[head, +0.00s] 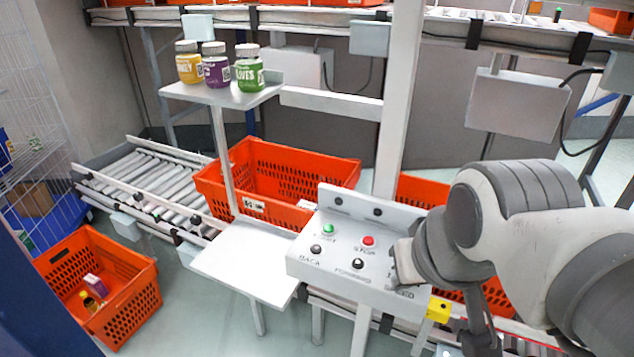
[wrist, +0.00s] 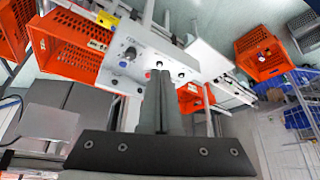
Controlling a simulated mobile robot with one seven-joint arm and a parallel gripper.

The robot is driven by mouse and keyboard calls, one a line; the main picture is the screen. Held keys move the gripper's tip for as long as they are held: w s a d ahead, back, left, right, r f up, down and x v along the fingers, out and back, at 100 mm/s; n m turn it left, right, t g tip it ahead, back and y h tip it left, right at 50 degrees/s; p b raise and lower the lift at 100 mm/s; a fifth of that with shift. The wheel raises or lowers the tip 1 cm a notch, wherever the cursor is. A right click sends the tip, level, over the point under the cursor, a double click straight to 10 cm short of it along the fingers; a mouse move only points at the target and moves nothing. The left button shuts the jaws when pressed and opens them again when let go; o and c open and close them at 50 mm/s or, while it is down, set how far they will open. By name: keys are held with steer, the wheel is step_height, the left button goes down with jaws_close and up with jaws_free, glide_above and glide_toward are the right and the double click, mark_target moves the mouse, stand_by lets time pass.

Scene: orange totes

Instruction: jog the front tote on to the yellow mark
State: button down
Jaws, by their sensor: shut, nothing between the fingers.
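The front tote (head: 455,292) is orange and stands on the conveyor, partly hidden behind the control panel (head: 310,260) and my arm. It also shows in the wrist view (wrist: 62,48). The yellow mark (head: 438,309) is on the near conveyor rail; in the wrist view the mark (wrist: 107,18) sits by the tote's side. The panel has a green START button (head: 328,229), red STOP button (head: 368,241), and black BACK (head: 316,249) and FORWARD (head: 358,263) buttons. My gripper (head: 398,264) is shut and empty at the panel's right part; its tips (wrist: 162,73) appear near FORWARD. Contact is unclear.
A second orange tote (head: 225,190) stands further left on the conveyor. A floor tote (head: 140,311) holds small items. Several jars stand on a shelf (head: 215,94) above, and a white side table (head: 240,262) is left of the panel. A post (head: 398,110) rises behind the panel.

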steer(key=shift+a, duration=0.3)
steer(key=n+h+p, duration=0.6)
steer(key=n+h, duration=0.1)
steer(key=n, duration=0.9)
glide_above(353, 265)
step_height(353, 265, down, 7)
steer(key=shift+f+b, duration=0.2)
steer(key=shift+b, duration=0.15)
step_height(353, 265, down, 8)
steer(key=b, duration=0.7)
steer(key=shift+f, duration=0.25)
steer(key=shift+f, duration=0.15)
